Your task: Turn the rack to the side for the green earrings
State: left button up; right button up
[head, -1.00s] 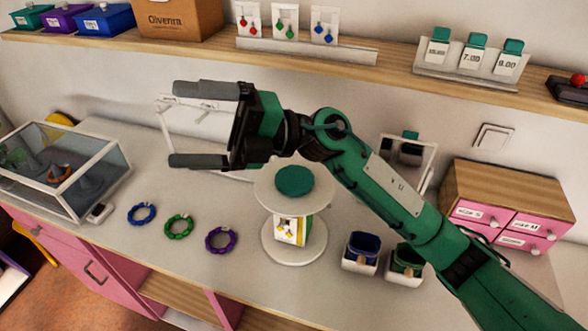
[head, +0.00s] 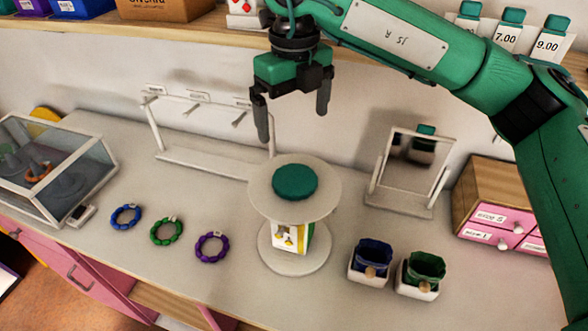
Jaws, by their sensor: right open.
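The rack (head: 251,190) is a white two-level round stand with a teal disc (head: 294,182) on its top plate. A card with yellow earrings (head: 287,236) faces the front on its lower part. No green earrings show on the visible side, and the far side is hidden. My right gripper (head: 294,126) points down, open and empty, above and behind the rack's top, apart from it. My left gripper is not in view.
A white bar stand (head: 205,160) stands behind left, a mirror (head: 411,170) behind right. Blue (head: 126,217), green (head: 166,231) and purple (head: 212,247) bracelets lie left. Blue (head: 371,256) and green (head: 424,268) pouches sit right, near a drawer box (head: 495,210). A glass case (head: 52,170) is far left.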

aim_at(294, 177)
notch_tip(294, 177, down, 13)
jog(key=p, duration=0.4)
jog(key=shift+s+r, duration=0.1)
jog(key=shift+r, duration=0.1)
jog(key=shift+f, duration=0.5)
